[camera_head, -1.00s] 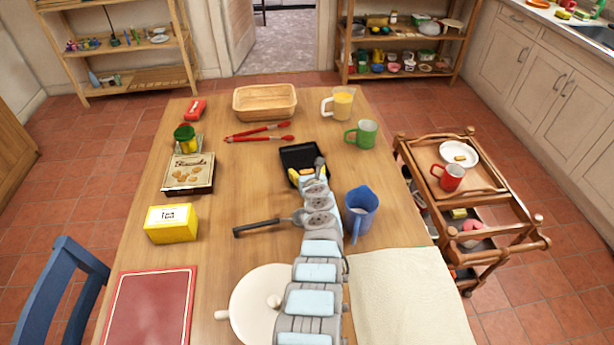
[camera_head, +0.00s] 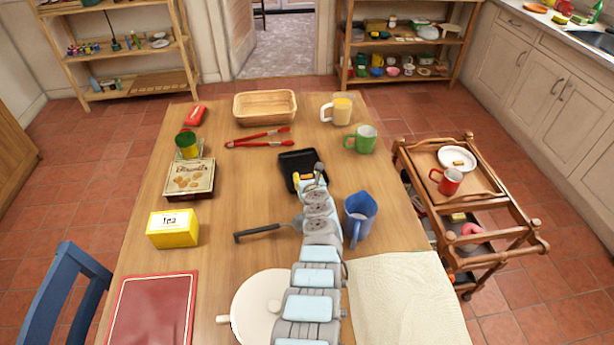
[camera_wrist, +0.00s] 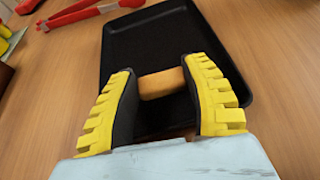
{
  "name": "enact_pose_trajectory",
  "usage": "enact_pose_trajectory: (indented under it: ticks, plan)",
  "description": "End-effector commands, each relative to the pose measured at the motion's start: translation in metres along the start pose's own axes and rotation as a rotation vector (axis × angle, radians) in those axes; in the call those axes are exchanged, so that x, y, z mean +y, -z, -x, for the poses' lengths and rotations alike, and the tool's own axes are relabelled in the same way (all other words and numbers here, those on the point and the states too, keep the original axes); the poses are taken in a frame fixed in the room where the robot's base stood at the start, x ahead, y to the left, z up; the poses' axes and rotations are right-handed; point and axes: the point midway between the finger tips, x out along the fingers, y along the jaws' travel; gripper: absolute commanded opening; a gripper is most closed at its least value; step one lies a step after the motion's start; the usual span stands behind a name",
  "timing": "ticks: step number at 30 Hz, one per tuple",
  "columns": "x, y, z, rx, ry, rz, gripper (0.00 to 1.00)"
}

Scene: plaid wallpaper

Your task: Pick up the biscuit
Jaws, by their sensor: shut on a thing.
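The biscuit (camera_wrist: 161,83) is a small tan-brown piece between my gripper's yellow-and-black fingers in the wrist view. My gripper (camera_wrist: 158,76) is shut on it, one finger on each side. A black rectangular tray (camera_wrist: 150,38) lies under and beyond the fingers. I cannot tell whether the biscuit touches the tray. In the head view, my gripper (camera_head: 303,180) is over the near part of the black tray (camera_head: 292,160), and my wrist partly hides the tray and the biscuit.
A blue pitcher (camera_head: 361,215) stands close to the right of my arm. A spatula (camera_head: 262,231) lies to its left, and a white lidded pot (camera_head: 262,305) is nearer. Red tongs (camera_head: 258,138), a green mug (camera_head: 362,140) and a wooden basket (camera_head: 265,106) are farther back.

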Motion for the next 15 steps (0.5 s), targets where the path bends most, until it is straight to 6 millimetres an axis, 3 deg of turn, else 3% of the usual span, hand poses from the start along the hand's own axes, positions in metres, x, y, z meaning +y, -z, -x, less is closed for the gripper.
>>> enact_pose_trajectory:
  ticks: [2, 15]
  plan:
    - [0.001, -0.020, 0.007, -0.003, 0.001, 0.002, 0.32]
    - [0.007, -0.049, 0.056, -0.005, -0.001, 0.008, 0.32]
